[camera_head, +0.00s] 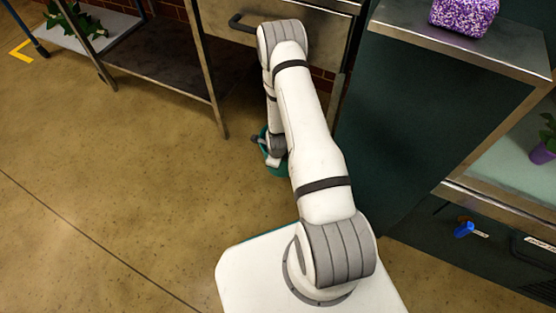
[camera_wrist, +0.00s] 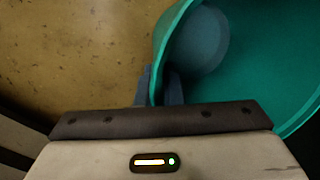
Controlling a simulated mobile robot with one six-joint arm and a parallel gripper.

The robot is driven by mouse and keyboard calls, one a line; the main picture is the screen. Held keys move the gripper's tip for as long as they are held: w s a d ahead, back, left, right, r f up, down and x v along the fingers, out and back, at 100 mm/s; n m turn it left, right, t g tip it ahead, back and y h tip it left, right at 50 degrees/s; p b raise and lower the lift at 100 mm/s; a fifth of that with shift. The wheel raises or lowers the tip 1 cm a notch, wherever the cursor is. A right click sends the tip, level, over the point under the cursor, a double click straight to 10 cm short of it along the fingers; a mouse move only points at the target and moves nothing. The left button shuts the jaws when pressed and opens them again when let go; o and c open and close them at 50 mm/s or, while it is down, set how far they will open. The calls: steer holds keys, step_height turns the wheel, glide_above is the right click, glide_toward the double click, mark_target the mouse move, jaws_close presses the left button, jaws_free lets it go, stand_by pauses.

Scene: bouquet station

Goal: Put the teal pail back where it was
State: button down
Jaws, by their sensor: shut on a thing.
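The teal pail (camera_wrist: 290,60) fills the right of the wrist view, and I see into its open top. Something round and dull blue-grey shows inside it; I cannot tell what it is. My gripper (camera_wrist: 159,88) is shut on the pail's rim, one finger outside the wall and one inside. In the head view the pail (camera_head: 275,168) is mostly hidden behind my arm, low near the floor, between the metal table and the dark green cabinet. I cannot tell whether its base touches the floor.
A metal table with a drawer (camera_head: 240,22) and a lower shelf (camera_head: 160,75) stands at the back. A dark green cabinet (camera_head: 420,105) rises close on the right, with a purple speckled block (camera_head: 463,14) on top. The brown floor (camera_head: 110,180) at left is clear.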

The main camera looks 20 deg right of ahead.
steer(key=c, duration=2)
jaws_free()
steer(key=shift+f, duration=0.1)
steer(key=o, duration=0.4)
steer(key=shift+o, duration=0.2)
